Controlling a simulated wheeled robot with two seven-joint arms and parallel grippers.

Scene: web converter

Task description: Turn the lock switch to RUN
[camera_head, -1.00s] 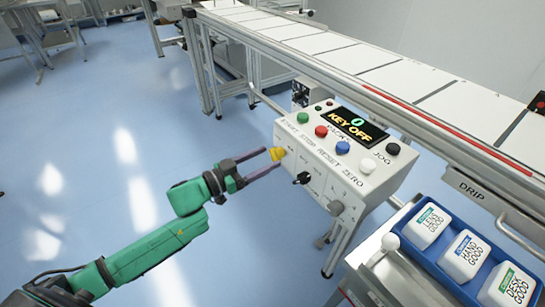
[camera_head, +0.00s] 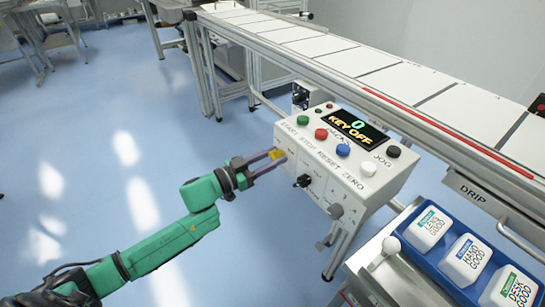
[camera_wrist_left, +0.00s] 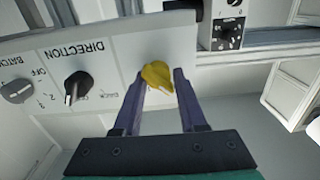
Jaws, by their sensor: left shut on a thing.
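The white control box (camera_head: 352,168) stands in front of the conveyor, and its display (camera_head: 357,127) reads "0" and "KEY OFF". A yellow knob (camera_head: 278,154) is at the left of its front face; it also shows in the left wrist view (camera_wrist_left: 158,75). My left gripper (camera_head: 273,158) reaches the knob from the left, and its purple fingers are shut on the knob, one on each side. In the left wrist view, the fingers (camera_wrist_left: 158,90) straddle it. The fingers partly cover the knob in the head view. My right gripper is not in view.
A black DIRECTION knob (camera_wrist_left: 77,88) and a grey knob (camera_wrist_left: 17,90) sit beside the yellow one. Coloured push buttons (camera_head: 321,134) line the box's top. A blue tray (camera_head: 432,262) with white bottles stands at right. Floor at left is clear.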

